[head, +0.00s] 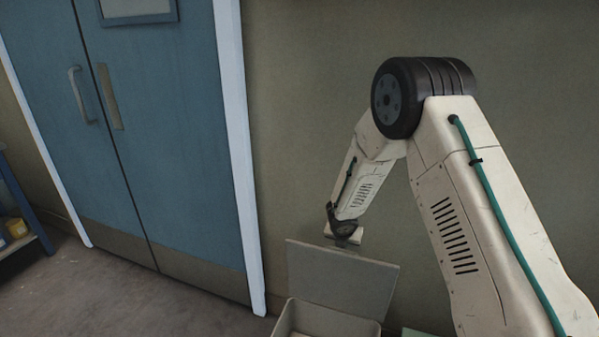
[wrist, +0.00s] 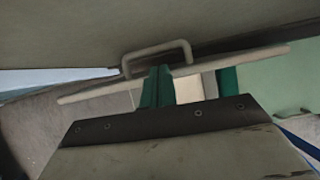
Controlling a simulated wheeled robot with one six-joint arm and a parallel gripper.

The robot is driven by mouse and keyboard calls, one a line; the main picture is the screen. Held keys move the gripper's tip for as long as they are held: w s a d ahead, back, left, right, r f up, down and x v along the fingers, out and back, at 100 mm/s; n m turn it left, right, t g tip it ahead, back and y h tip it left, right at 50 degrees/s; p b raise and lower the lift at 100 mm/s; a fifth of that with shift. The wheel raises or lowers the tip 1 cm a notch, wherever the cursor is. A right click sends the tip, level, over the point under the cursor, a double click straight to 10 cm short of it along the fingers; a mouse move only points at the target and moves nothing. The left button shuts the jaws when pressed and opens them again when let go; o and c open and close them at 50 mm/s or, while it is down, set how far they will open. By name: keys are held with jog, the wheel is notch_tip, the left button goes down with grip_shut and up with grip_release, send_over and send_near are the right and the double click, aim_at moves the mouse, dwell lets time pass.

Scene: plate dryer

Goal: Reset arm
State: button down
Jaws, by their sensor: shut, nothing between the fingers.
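My arm reaches down to the left in the head view, and its wrist end is just above and behind a raised grey lid (head: 340,277). The fingers are too small or hidden to make out there. In the wrist view my gripper (wrist: 160,72) shows teal fingers beyond a dark mounting strip. It is shut and empty. A pale bar-shaped handle (wrist: 157,47) lies just beyond the fingertips, beside a thin light edge that runs across the picture. I cannot tell whether the fingers touch it.
An open pale box (head: 325,322) stands below the lid at the bottom edge. A blue double door (head: 165,130) with a white frame is at the left. A shelf with yellow items (head: 16,228) is at the far left. Floor (head: 90,295) before the door is clear.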

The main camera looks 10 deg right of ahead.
jog(key=s+d+r+m+g+h, duration=0.2)
jog(key=s+d+r+m+g, duration=0.15)
jog(key=s+r+m, duration=0.5)
jog(key=s+d+r+m+g+h, duration=0.1)
jog(key=s+d+r+m+g, duration=0.1)
jog(key=s+d+r+m, duration=0.5)
jog(key=s+a+r+m+y, duration=0.2)
jog(key=s+r+m, duration=0.3)
jog(key=s, duration=0.5)
jog(key=s+a+r+m+t+y, duration=0.1)
jog(key=s+a+r+m, duration=0.2)
jog(key=s+r, duration=0.6)
jog(key=s+a+r+m+t+y, duration=0.1)
jog(key=s+a+r+m+y, duration=0.1)
jog(key=s+r+m, duration=0.4)
jog(key=s+a+r, duration=0.1)
jog(key=s, duration=0.4)
jog(key=shift+m+y, duration=0.3)
jog(key=shift+m, duration=0.05)
jog(key=shift+s+d, duration=0.1)
